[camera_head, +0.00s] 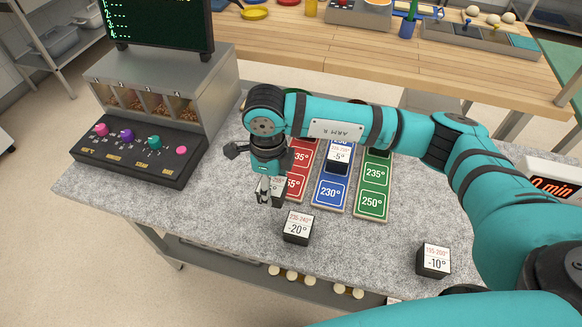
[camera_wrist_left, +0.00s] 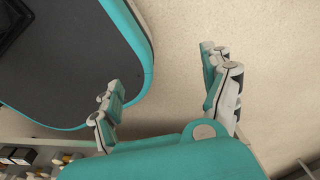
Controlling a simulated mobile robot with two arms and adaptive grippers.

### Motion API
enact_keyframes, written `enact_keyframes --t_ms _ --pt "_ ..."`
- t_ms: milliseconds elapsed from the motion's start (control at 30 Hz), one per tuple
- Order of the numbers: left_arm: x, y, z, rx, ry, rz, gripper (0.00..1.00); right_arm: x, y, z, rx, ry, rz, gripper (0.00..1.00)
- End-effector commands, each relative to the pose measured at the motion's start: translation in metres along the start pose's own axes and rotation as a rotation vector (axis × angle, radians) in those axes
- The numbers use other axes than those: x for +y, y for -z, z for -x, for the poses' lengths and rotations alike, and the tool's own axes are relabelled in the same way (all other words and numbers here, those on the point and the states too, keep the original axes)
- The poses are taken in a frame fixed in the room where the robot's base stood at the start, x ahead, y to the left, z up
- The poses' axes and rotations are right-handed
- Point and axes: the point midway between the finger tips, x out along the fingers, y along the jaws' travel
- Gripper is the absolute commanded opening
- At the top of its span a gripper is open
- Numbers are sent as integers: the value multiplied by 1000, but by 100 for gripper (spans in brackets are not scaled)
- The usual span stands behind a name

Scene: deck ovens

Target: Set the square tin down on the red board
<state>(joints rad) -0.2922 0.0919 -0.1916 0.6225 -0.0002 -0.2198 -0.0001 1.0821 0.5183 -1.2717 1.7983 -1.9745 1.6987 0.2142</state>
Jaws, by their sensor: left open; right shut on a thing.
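My right gripper (camera_head: 266,192) is shut on a square tin (camera_head: 278,187), dark with a pale top label, in the head view. The gripper hides much of this tin, and its label cannot be read. They are at the left edge of the red board (camera_head: 303,150), overlapping its lower-left part in the picture; I cannot tell whether the tin touches the board or the counter. The board shows "35°" and "55°" in part. My left gripper (camera_wrist_left: 165,72) is open and empty in the left wrist view, over the floor.
A blue board (camera_head: 330,193) bearing a "-5°" tin (camera_head: 339,160) and a green board (camera_head: 373,202) lie to the right. A "-20°" tin (camera_head: 298,227) stands near the counter's front edge, a "-10°" tin (camera_head: 433,260) further right. A knob panel (camera_head: 135,150) stands left.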

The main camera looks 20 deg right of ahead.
Motion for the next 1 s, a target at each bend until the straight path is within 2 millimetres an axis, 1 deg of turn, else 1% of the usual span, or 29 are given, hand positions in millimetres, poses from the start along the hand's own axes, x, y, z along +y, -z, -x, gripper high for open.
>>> enact_keyframes --t_ms 33,100,200,300,433,500,600,700,800,1000 --pt "0 1 8 0 0 0 81 -14 4 3 1 0 -8 15" --pt "1 1 13 -1 -2 -1 81 -31 8 1 0 1 -6 15" --pt "5 0 17 -2 -7 -2 81 -49 12 -2 0 0 -4 15" --pt "12 -2 19 -4 -16 -2 81 -59 13 -4 -2 0 -1 15" --pt "20 -2 22 -6 -25 -4 81 -68 16 -5 -1 0 -1 15" --pt "21 -2 26 -6 -26 -4 81 -78 19 -5 0 0 -4 15" --pt "19 -2 34 -7 -25 -5 81 -75 18 -23 2 -4 1 15" --pt "17 -2 38 -8 -23 -5 81 -76 18 -36 1 -2 0 15" --pt "15 -2 38 -8 -20 -4 81 -76 18 -42 -2 -1 2 15" --pt "11 -3 37 -9 -15 -2 81 -76 17 -42 -2 0 2 15"
